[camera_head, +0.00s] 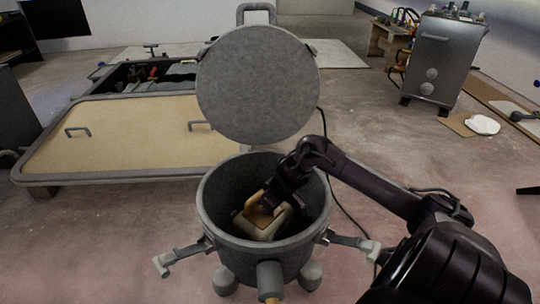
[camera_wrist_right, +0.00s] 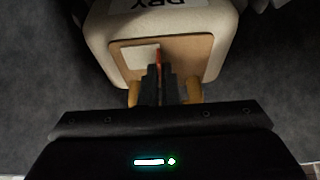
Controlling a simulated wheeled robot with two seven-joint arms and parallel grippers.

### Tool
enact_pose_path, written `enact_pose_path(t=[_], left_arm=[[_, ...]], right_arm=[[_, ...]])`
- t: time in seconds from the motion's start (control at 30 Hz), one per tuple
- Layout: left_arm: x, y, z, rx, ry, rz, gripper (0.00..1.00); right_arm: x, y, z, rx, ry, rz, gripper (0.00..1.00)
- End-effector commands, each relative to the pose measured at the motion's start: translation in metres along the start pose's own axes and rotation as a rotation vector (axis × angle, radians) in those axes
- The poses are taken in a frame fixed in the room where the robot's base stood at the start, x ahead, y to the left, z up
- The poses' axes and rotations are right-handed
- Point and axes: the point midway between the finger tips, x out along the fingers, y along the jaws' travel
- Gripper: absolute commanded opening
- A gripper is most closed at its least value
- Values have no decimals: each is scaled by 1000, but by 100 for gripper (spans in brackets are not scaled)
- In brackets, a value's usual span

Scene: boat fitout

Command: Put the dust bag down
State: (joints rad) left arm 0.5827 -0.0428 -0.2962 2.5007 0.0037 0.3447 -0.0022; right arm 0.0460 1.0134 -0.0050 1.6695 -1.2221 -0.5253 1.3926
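The dust bag (camera_head: 262,222) is a cream block with a tan cardboard plate, sitting inside the open grey drum (camera_head: 212,205). In the right wrist view the dust bag (camera_wrist_right: 215,25) shows dark letters reading "DRY", and its tan plate (camera_wrist_right: 194,55) faces my fingers. My right gripper (camera_head: 268,203) reaches down into the drum. In the wrist view the right gripper (camera_wrist_right: 159,80) has its fingers close together at the plate, over a small red-orange edge; they look closed on part of the bag. Whether the bag rests on the drum's floor is hidden. My left gripper is not in view.
The drum's round lid (camera_head: 258,85) stands raised behind the opening. Open latches (camera_head: 180,258) stick out at the drum's sides. A beige panel (camera_head: 130,135) lies at the left, and a grey cabinet (camera_head: 445,60) stands at the back right. A dark hose or cable runs behind the drum.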

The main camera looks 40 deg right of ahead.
Motion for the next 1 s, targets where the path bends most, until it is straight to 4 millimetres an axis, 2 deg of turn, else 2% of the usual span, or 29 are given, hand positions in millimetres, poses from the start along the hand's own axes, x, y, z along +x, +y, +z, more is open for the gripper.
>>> enact_pose_path(t=[0.53, 0.6, 0.7, 1.0], left_arm=[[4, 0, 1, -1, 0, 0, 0], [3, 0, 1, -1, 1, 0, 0], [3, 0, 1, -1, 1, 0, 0], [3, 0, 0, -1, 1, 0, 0]], right_arm=[[11, 0, 4, 0, 1, 0, 0], [11, 0, 5, 0, 0, 0, 12], [11, 0, 5, 0, 0, 0, 24], [10, 0, 4, -1, 1, 0, 24]])
